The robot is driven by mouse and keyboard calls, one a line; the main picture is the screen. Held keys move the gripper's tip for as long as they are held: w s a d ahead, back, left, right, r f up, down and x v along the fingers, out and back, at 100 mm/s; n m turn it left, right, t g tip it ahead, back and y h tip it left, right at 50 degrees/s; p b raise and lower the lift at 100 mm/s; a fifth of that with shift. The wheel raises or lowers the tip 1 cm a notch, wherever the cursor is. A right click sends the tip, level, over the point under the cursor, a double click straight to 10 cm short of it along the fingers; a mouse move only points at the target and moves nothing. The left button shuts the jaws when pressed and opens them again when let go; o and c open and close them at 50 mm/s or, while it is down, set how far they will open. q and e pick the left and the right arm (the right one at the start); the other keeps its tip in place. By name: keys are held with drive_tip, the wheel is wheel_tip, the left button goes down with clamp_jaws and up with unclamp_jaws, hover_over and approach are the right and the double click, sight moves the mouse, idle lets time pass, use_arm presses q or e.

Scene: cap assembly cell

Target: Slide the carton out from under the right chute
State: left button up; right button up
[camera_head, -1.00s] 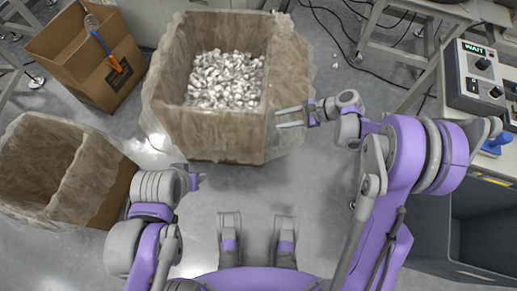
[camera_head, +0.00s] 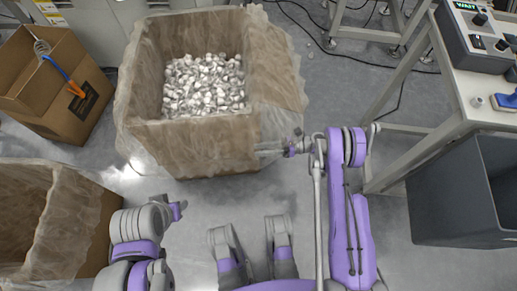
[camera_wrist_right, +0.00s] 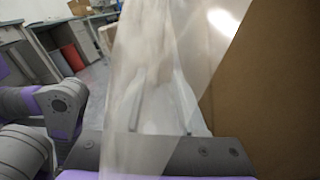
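The brown carton (camera_head: 195,142), lined with clear film and full of white caps (camera_head: 205,85), stands on the floor at upper middle in the head view. My right gripper (camera_head: 268,149) is at its lower right corner, its fingers pointing left at the film. In the right wrist view, the right gripper's fingers (camera_wrist_right: 160,115) are apart behind or among film (camera_wrist_right: 160,50), and a brown carton wall (camera_wrist_right: 275,90) fills the right side. Whether the fingers touch the wall I cannot tell. My left gripper (camera_head: 178,210) is below the carton; its fingers are barely visible. No chute is recognisable.
A second film-lined carton (camera_head: 85,225) stands at lower left, seemingly empty. An open box (camera_head: 45,110) with an orange-and-blue tool is at upper left. A table with a control box (camera_head: 480,45) and a dark grey bin (camera_head: 455,195) are at right.

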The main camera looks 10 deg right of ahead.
sight(234, 151)
drive_tip(key=a, duration=0.3)
drive_tip(key=a+b, duration=0.1)
drive_tip(key=a, duration=0.3)
drive_tip(key=w+a+b, duration=0.1)
drive_tip(key=a, duration=0.2)
drive_tip(key=shift+a, duration=0.35)
clamp_jaws()
idle(1.2)
